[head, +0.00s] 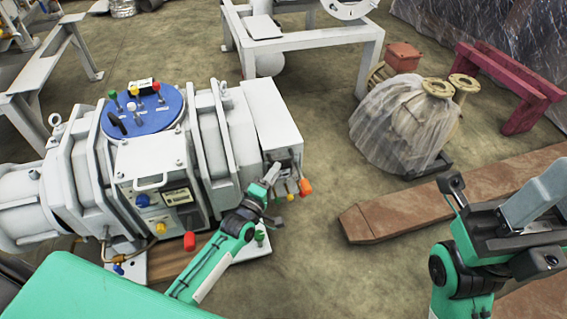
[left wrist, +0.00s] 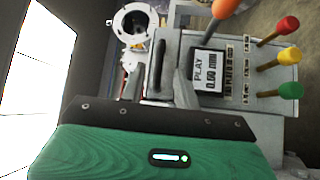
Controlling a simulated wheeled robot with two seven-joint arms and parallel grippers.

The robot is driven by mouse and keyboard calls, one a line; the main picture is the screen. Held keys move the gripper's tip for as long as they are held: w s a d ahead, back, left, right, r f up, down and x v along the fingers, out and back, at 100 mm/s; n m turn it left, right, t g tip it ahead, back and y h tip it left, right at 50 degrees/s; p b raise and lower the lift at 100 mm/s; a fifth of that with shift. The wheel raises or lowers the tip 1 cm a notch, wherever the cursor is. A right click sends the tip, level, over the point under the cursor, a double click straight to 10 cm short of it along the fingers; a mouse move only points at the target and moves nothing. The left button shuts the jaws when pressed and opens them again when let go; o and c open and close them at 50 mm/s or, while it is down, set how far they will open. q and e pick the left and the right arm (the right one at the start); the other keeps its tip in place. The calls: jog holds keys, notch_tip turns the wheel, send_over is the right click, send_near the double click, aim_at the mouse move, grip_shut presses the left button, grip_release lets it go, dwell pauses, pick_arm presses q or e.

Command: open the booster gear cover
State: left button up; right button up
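The large grey-white machine (head: 212,150) stands left of centre in the head view. A white box-shaped housing (head: 270,112) forms its right end, with coloured-knob levers low on that end. I cannot tell for sure which part is the booster gear cover. My left gripper (head: 268,192) is at that lower right end, beside the levers; its finger gap is unclear. The left wrist view shows a dark handle (left wrist: 157,66), a display (left wrist: 208,72) reading PLAY 0.00 mm, and red, yellow, green and orange knobs close by. My right gripper (head: 497,222) is at lower right, fingers apart and empty.
A blue round plate (head: 150,112) with coloured knobs tops the machine. A handled white panel (head: 152,165) is on its front. A brown beam (head: 400,208), a plastic-wrapped item (head: 400,125) and a red stand (head: 510,90) are to the right. Bare floor lies between machine and beam.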

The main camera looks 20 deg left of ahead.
aim_at(283, 160)
pick_arm(q)
jog(key=b+x, duration=0.1)
jog(key=x, duration=0.5)
jog(key=shift+b, duration=0.35)
grip_shut()
